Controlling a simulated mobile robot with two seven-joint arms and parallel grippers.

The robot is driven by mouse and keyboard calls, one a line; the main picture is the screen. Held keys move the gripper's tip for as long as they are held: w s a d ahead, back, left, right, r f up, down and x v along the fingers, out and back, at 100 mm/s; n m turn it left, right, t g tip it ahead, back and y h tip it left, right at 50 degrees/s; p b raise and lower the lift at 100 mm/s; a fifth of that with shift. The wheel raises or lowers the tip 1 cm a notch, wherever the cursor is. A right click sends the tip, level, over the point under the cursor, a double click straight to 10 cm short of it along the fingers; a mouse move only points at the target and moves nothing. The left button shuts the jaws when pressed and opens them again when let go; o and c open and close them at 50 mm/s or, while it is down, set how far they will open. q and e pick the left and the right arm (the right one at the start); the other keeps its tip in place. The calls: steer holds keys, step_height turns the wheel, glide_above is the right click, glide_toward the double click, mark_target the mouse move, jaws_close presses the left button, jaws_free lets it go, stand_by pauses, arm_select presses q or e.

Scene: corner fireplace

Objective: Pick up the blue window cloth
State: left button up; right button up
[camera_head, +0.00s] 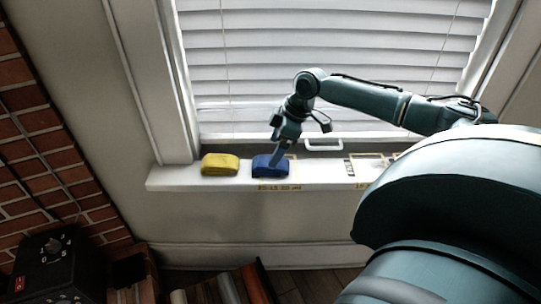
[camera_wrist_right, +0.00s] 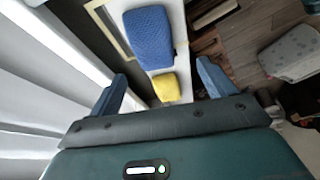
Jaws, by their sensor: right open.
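The blue window cloth (camera_head: 264,170) lies folded on the white window sill, inside a taped outline. It also shows in the right wrist view (camera_wrist_right: 149,38), just beyond the fingers. My right gripper (camera_head: 277,158) is over the blue cloth, pointing down, and hides part of it in the head view. In the right wrist view its two fingers (camera_wrist_right: 160,82) are wide apart with nothing between them gripped. I cannot tell from the head view whether the fingertips touch the cloth. My left gripper is not in view.
A yellow cloth (camera_head: 220,164) lies on the sill (camera_head: 325,178) left of the blue one. A window with blinds (camera_head: 250,60) and a white handle (camera_head: 323,145) stands behind. A brick fireplace (camera_head: 40,140) is at the left. More taped outlines lie on the sill at right.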

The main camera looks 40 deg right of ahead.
mark_target(268, 160)
steer(key=shift+d+b+x, duration=0.15)
steer(key=shift+b+x, duration=0.1)
steer(key=shift+x, duration=1.3)
steer(key=shift+d+b+x, duration=0.15)
steer(key=shift+b+x, duration=0.05)
steer(key=shift+x, duration=1.4)
steer(key=shift+w, duration=0.15)
steer(key=shift+c, duration=0.2)
steer(key=c, duration=1)
step_height(268, 160, up, 10)
steer(key=shift+p, duration=0.75)
steer(key=shift+c, duration=0.2)
